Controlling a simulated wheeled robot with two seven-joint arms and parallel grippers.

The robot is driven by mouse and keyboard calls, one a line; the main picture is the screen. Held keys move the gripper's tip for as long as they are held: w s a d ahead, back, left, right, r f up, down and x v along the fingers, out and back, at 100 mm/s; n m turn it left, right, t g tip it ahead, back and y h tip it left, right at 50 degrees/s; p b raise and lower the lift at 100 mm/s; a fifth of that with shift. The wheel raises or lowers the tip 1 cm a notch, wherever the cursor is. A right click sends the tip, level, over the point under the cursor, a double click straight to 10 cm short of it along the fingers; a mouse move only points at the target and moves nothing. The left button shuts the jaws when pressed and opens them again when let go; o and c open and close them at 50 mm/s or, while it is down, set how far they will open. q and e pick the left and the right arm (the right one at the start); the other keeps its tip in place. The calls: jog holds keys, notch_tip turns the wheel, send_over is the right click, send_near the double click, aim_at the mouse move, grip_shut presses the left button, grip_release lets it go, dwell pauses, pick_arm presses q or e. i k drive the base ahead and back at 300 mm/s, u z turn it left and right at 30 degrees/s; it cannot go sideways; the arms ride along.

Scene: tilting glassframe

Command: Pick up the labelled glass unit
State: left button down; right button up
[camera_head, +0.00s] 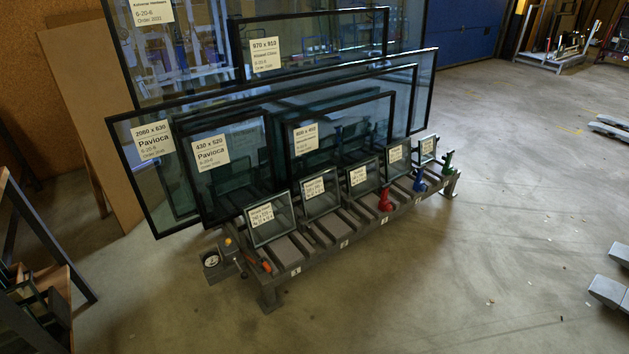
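A low rack (352,238) stands in the middle of the view, holding several glass units with dark edges and paper labels. Small labelled units stand tilted along its front: one at the left end (284,226), another (331,203) to its right, and more towards the right end (427,149). Larger labelled panes stand behind them, including one marked 430 x 520 (240,180), one marked 600 x 450 (357,127) and a wide one marked 2060 x 630 (165,205). Small label print is too fine to read surely. Neither gripper shows.
Red (385,200), blue (420,182) and green (447,161) objects stand on the rack's right part. An orange-handled tool (266,266) lies at its left end. A brown board (88,115) leans at the back left. The floor in front and right is largely clear.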

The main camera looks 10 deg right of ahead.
aim_at(320, 194)
jog(key=i, duration=0.3)
jog(key=z, duration=1.45)
jog(key=i, duration=2.85)
jog(key=u, duration=1.05)
